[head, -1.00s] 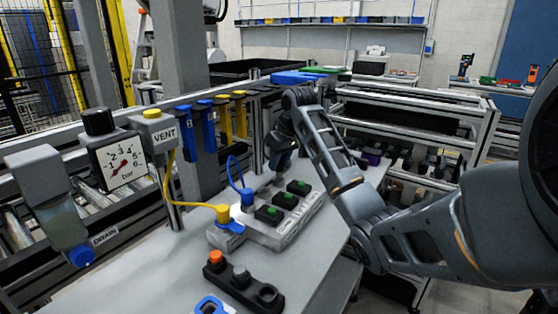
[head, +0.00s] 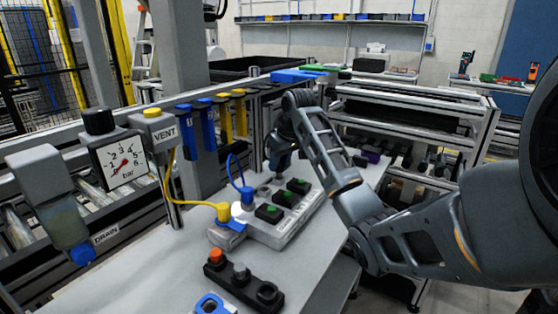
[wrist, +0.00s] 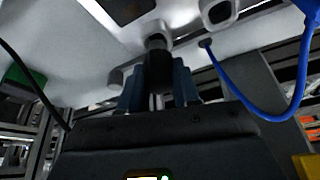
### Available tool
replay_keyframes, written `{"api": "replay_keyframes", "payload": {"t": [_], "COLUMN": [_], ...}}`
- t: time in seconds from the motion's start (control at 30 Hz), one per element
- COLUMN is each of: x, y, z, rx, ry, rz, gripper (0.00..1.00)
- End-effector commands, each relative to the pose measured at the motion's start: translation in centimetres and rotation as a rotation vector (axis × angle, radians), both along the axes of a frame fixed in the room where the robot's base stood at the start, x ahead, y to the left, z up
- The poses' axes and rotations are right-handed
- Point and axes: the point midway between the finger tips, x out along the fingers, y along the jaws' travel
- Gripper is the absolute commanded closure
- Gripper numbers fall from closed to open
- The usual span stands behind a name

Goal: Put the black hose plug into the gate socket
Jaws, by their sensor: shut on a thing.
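My gripper (wrist: 158,88) is shut on the black hose plug (wrist: 158,55), held upright between blue-grey fingers in the wrist view. The plug's end meets a round pale collar (wrist: 153,30) on the manifold block; I cannot tell how deep it sits. In the head view my gripper (head: 276,168) is at the far end of the grey manifold block (head: 285,238), and the plug is hidden there. A yellow plug (head: 223,211) and a blue plug (head: 247,195) stand on the near part of the block. No gate label is readable.
Black units with green buttons (head: 269,211) sit on the block beside my gripper. A black button box (head: 243,284) is in front. The blue hose (wrist: 238,92) loops close by in the wrist view. The gauge (head: 122,162) and vent post (head: 155,130) stand left.

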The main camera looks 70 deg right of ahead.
Motion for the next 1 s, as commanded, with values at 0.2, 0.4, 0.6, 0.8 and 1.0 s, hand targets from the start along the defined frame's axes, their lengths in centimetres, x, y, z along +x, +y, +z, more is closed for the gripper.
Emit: {"api": "replay_keyframes", "payload": {"t": [0.2,0.4,0.6,0.8,1.0], "x": [0.0,0.0,0.0,0.1,0.0], "y": [0.0,0.0,0.0,0.0,0.0], "z": [-0.6,-1.0,-1.4,-1.8,-2.0], "rx": [0.000,0.000,-0.001,-0.001,-0.001], "ry": [0.000,0.000,-0.001,-0.001,-0.001], "rz": [-0.001,0.000,0.001,0.001,0.001], "gripper": [0.98,0.98,0.98,0.98,0.98]}}
